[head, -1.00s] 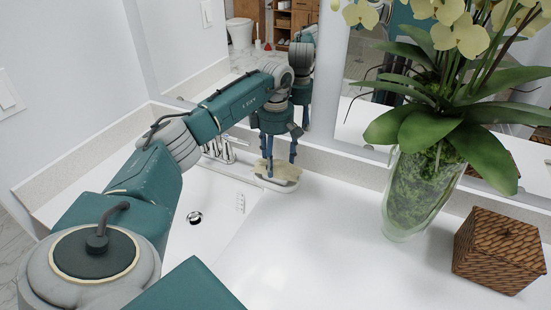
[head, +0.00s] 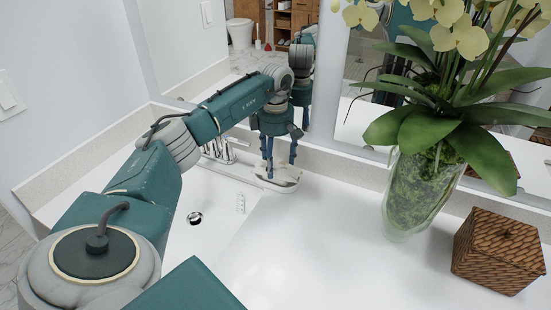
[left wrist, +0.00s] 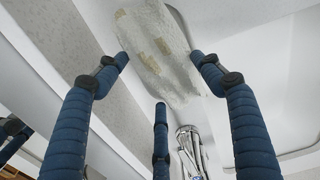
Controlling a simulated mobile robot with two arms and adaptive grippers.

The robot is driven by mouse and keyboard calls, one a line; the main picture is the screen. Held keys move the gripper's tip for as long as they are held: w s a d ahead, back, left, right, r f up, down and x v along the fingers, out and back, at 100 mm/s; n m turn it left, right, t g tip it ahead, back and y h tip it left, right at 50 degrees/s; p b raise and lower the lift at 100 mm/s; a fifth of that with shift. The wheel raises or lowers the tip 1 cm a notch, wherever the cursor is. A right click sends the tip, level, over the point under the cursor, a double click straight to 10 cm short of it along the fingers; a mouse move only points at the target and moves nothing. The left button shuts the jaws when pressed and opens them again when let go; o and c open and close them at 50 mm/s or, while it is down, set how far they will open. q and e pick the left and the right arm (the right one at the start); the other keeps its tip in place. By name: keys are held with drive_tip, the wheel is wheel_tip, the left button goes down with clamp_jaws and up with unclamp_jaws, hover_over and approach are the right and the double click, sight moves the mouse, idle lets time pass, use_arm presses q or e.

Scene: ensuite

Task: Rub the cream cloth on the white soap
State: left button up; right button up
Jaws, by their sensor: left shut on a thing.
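My left gripper (head: 281,160) points down at the back of the counter, beside the sink, with its fingers around the cloth (head: 286,177). In the left wrist view the cloth (left wrist: 155,45) lies between the fingertips, mostly whitish with a few cream patches. A pale dish or soap edge (head: 266,185) shows under the cloth in the head view. I cannot make out the white soap itself, which appears hidden beneath the cloth. My right gripper is out of view.
The faucet (head: 222,150) stands just left of the gripper, behind the sink basin (head: 205,205). A glass vase with orchids (head: 418,195) and a brown woven box (head: 497,250) stand at right. The mirror is close behind. The middle counter (head: 320,250) is clear.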

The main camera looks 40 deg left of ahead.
sight(276, 162)
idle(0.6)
use_arm(q)
wheel_tip(276, 162, up, 7)
drive_tip(key=p, duration=0.6)
drive_tip(key=shift+d, duration=0.1)
idle(0.7)
